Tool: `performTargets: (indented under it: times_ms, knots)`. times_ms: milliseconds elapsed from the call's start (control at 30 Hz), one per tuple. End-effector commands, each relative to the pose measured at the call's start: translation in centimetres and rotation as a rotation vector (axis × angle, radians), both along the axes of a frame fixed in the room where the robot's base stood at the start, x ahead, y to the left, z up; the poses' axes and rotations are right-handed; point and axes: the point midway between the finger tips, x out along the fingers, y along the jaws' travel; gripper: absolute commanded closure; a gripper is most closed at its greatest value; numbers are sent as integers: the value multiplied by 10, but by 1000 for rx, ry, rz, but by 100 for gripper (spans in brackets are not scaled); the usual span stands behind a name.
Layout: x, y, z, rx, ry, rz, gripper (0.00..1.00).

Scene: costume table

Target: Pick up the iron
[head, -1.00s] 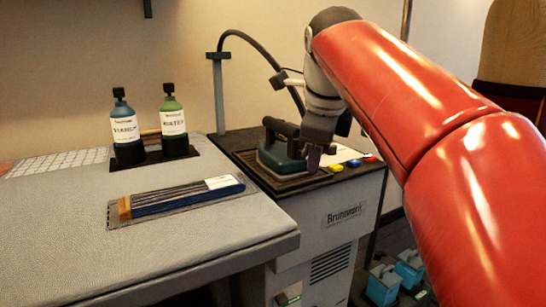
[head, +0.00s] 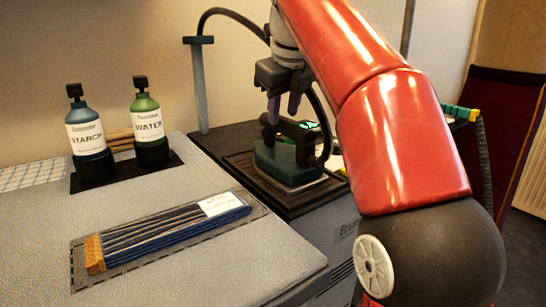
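The iron (head: 284,166) is dark green with a black handle and a pale soleplate edge. It rests flat on the dark ribbed plate (head: 250,182) of the iron station, to the right of the ironing table. My gripper (head: 284,108) points down above the iron's handle, with its two fingers apart and nothing between them. In this view its fingertips show just above the handle; I cannot tell the exact gap in depth. My red arm hides the area right of the iron.
A starch bottle (head: 88,135) and a water bottle (head: 148,130) stand in a dark holder at the back of the grey table (head: 200,270). A bundle of dark strips (head: 165,235) lies in front. A post (head: 199,85) carries a black hose behind the iron.

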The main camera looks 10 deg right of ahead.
Motion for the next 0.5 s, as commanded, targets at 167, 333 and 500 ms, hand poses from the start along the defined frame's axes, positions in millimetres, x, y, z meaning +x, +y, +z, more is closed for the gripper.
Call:
performTargets:
  times_ms: [167,333,500]
  knots:
    - [8,-1,-18,-1,3,-1,67]
    - [19,-2,-40,0,3,0,67]
    - [29,-3,-61,0,2,1,67]
